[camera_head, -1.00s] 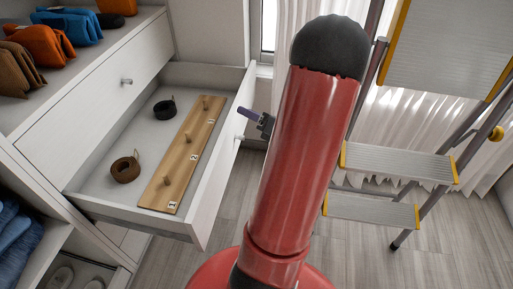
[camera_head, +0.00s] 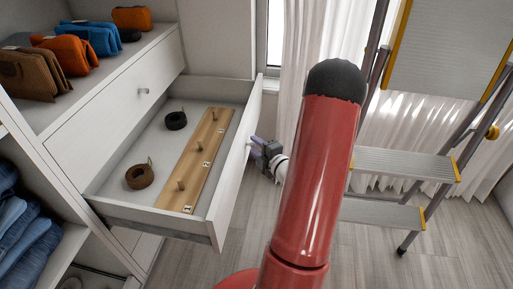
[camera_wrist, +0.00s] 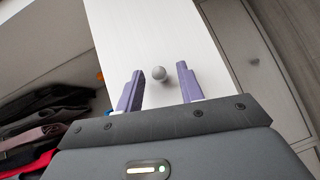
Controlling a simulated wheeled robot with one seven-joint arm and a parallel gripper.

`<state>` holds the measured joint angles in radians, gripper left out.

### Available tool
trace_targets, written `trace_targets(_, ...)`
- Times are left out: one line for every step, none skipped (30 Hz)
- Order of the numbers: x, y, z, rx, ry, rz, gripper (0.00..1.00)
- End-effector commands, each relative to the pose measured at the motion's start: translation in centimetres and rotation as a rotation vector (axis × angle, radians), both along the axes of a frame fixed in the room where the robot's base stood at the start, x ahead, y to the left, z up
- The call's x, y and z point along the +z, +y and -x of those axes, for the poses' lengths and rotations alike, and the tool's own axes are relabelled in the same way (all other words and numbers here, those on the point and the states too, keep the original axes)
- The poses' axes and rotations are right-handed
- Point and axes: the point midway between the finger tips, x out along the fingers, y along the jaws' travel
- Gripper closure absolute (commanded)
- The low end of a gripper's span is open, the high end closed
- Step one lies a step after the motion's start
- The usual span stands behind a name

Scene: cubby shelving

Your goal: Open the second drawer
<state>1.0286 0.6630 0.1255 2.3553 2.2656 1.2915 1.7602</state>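The second drawer (camera_head: 228,190) is white and stands pulled far out below a closed top drawer. Its round grey knob (camera_wrist: 158,73) is on the front face, seen in the wrist view. My gripper (camera_wrist: 160,68) is open, with its two purple fingers on either side of the knob and a visible gap to each. In the head view my gripper (camera_head: 257,143) is at the outer side of the drawer front, where it partly hides the knob. The drawer holds a wooden board (camera_head: 197,165) with pegs, a brown rolled belt (camera_head: 139,177) and a black rolled belt (camera_head: 176,121).
The closed top drawer (camera_head: 115,105) has its own knob, with folded bags (camera_head: 85,38) on the shelf above. Folded jeans (camera_head: 25,235) lie in a lower cubby. A stepladder (camera_head: 405,163) and curtains stand at the right. Bare floor lies between drawer and ladder.

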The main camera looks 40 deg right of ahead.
Motion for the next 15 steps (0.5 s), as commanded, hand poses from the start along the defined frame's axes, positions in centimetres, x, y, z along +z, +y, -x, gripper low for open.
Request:
trace_targets(-0.05, 0.01, -0.26, 0.0, 0.0, 0.0, 0.62)
trace_targets(-0.07, 0.0, -0.35, 0.0, 0.001, 0.0, 0.62)
trace_targets(-0.07, -0.02, -0.41, -0.001, 0.001, 0.0, 0.62)
trace_targets(-0.07, -0.03, -0.43, -0.001, 0.001, 0.0, 0.62)
trace_targets(-0.06, -0.03, -0.44, -0.001, 0.001, 0.0, 0.62)
trace_targets(-0.06, -0.04, -0.43, -0.001, 0.0, 0.0, 0.62)
trace_targets(-0.05, -0.03, -0.43, -0.001, 0.0, 0.0, 0.62)
trace_targets(-0.05, -0.03, -0.43, -0.001, 0.0, 0.0, 0.62)
trace_targets(-0.05, -0.03, -0.43, -0.001, 0.0, 0.0, 0.62)
trace_targets(-0.05, -0.04, -0.42, -0.001, 0.0, 0.0, 0.65)
trace_targets(-0.04, -0.04, -0.42, -0.001, 0.0, 0.0, 0.69)
trace_targets(-0.04, -0.04, -0.41, -0.001, 0.0, 0.001, 0.74)
trace_targets(-0.04, -0.04, -0.41, -0.001, 0.0, 0.001, 0.78)
trace_targets(-0.04, -0.04, -0.41, -0.001, 0.0, 0.001, 0.82)
trace_targets(-0.04, -0.04, -0.41, -0.001, 0.0, 0.001, 0.87)
